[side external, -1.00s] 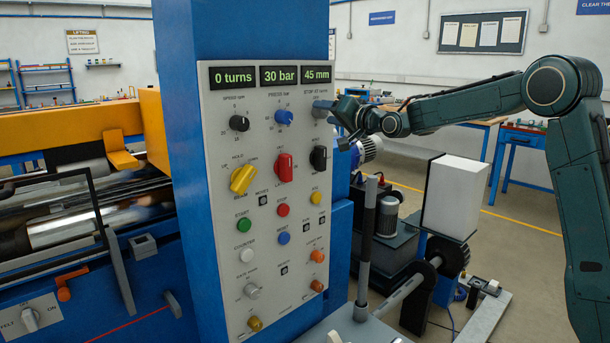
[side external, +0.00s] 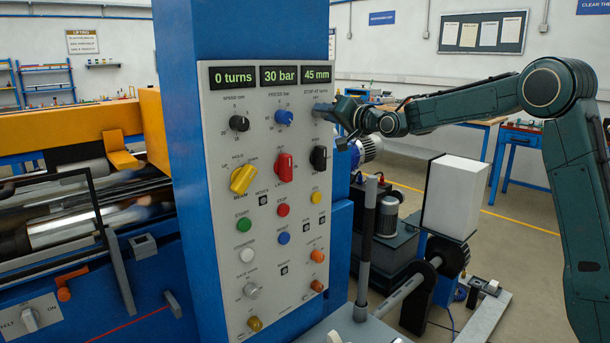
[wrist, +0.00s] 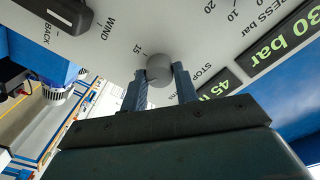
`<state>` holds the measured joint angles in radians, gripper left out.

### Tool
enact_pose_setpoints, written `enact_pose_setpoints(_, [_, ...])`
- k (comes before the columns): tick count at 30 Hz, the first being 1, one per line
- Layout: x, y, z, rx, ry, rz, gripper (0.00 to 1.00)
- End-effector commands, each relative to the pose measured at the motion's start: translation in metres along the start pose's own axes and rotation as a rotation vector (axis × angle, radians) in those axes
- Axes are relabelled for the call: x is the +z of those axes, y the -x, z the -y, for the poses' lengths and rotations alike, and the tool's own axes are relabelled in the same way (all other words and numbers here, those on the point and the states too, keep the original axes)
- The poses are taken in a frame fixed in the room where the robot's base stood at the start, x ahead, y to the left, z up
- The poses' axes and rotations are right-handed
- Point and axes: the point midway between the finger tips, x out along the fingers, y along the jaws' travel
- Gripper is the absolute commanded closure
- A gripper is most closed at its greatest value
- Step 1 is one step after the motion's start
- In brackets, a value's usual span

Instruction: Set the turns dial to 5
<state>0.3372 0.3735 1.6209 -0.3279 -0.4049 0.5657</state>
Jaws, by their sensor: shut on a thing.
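The turns dial is a round grey knob (wrist: 159,67) on the control panel. In the wrist view it sits between my two fingers, with a "15" mark and part of a "STOP" label beside it. My gripper (wrist: 160,85) is shut on it. In the side view my gripper (side external: 326,108) reaches in from the right to the panel's upper right, under the "STOP AT turns" label, and mostly hides the dial. I cannot tell which number the dial points at. The turns display (side external: 233,77) reads "0 turns".
The grey panel (side external: 225,170) also carries a blue press dial (side external: 283,117), a black speed dial (side external: 239,123), a black switch (side external: 318,158) just below my gripper, a red selector (side external: 284,167) and a yellow selector (side external: 243,180). Several buttons sit lower.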

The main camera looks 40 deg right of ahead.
Motion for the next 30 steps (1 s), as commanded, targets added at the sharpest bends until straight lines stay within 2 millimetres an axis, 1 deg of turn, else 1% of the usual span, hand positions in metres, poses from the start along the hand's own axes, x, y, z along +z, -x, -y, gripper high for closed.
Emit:
enact_pose_setpoints(5, [-0.0001, 0.0001, 0.0, -0.002, 0.06, -0.002, 0.93])
enact_pose_setpoints(11, [0.0, 0.0, 0.0, -0.004, 0.183, -0.005, 0.93])
enact_pose_setpoints(30, [0.0003, 0.0, -0.0002, -0.018, 0.762, -0.021, 0.93])
